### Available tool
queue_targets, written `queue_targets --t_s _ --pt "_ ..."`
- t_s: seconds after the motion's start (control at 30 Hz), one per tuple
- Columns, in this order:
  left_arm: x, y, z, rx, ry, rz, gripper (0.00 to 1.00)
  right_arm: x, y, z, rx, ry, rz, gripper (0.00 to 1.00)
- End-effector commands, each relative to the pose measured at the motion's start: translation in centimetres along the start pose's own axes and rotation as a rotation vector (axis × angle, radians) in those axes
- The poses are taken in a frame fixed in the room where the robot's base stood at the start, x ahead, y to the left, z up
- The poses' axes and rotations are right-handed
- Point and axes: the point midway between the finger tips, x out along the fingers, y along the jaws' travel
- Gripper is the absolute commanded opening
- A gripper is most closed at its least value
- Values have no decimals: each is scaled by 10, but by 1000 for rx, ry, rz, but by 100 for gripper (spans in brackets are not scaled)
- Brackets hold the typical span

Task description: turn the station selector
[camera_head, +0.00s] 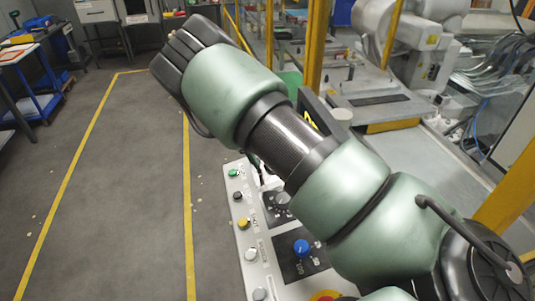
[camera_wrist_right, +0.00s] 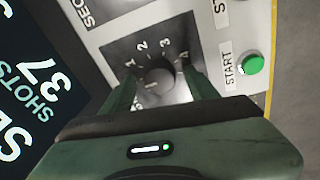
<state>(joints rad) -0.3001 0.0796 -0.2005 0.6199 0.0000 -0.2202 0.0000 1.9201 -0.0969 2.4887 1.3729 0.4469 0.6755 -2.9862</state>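My right gripper (camera_wrist_right: 162,88) is open over the plate, with one greenish finger on each side of the knob. I see a gap between fingers and knob, but cannot tell how deep the fingertips reach. In the head view a dark plate with a grey knob (camera_head: 282,201) shows beside my right arm, which crosses over the panel. I cannot make out my right gripper there. My left gripper is not in view.
A green START button (camera_wrist_right: 253,64) sits close right of the selector plate. A dark screen (camera_wrist_right: 35,90) lies left of it. In the head view the control panel (camera_head: 262,272) has several buttons and a blue knob (camera_head: 302,247). Open floor (camera_head: 110,200) lies to the left.

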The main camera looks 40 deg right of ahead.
Motion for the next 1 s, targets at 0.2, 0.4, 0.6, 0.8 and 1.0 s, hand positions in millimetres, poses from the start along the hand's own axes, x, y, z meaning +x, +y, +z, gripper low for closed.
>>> queue_targets --t_s 0.2,0.4,0.6,0.8,1.0 --pt "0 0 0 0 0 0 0 0 0 1 0 -3 0 59" --pt "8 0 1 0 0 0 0 -15 -2 0 0 1 -2 59" --pt "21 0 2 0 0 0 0 -49 -2 0 0 2 -2 59" --pt "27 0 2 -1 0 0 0 -73 -1 0 -1 -1 0 59" --pt "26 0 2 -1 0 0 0 -78 0 0 0 -2 1 59"
